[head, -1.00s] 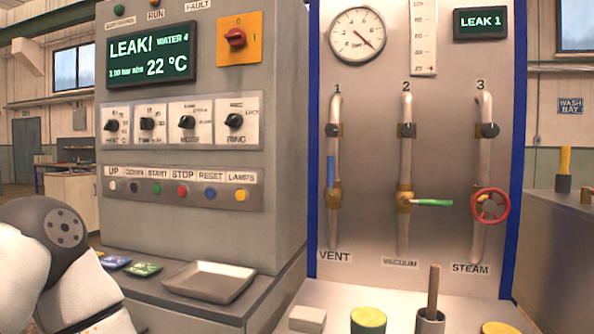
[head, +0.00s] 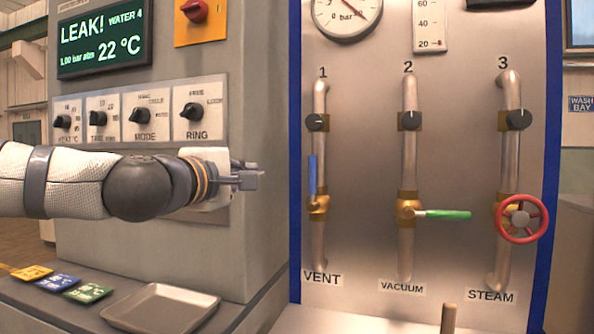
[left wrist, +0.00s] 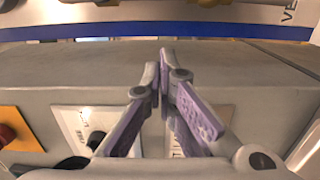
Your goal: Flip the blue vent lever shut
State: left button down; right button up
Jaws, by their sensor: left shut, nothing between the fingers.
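The blue vent lever (head: 312,174) stands upright, in line with pipe 1, above its brass valve (head: 318,206) over the VENT label (head: 322,277). My left gripper (head: 258,177) is shut and empty, in front of the grey control cabinet, a short way left of the blue lever and apart from it. In the left wrist view its fingertips (left wrist: 160,66) meet, with the panel's blue edge (left wrist: 160,30) beyond them. The lever is not seen in that view. My right gripper is in neither view.
Right of the lever, a green lever (head: 447,214) sticks out sideways on the VACUUM pipe and a red handwheel (head: 522,219) sits on the STEAM pipe. A metal tray (head: 160,307) lies on the ledge below.

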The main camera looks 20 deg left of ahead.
aim_at(312, 174)
pick_arm(q)
jog(key=shift+f, duration=0.15)
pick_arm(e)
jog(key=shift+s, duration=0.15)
pick_arm(q)
jog(key=w+d+b, duration=0.1)
jog(key=w+d, duration=0.3)
jog(key=w, duration=0.6)
jog(key=shift+w+d, duration=0.3)
jog(key=shift+d, duration=0.1)
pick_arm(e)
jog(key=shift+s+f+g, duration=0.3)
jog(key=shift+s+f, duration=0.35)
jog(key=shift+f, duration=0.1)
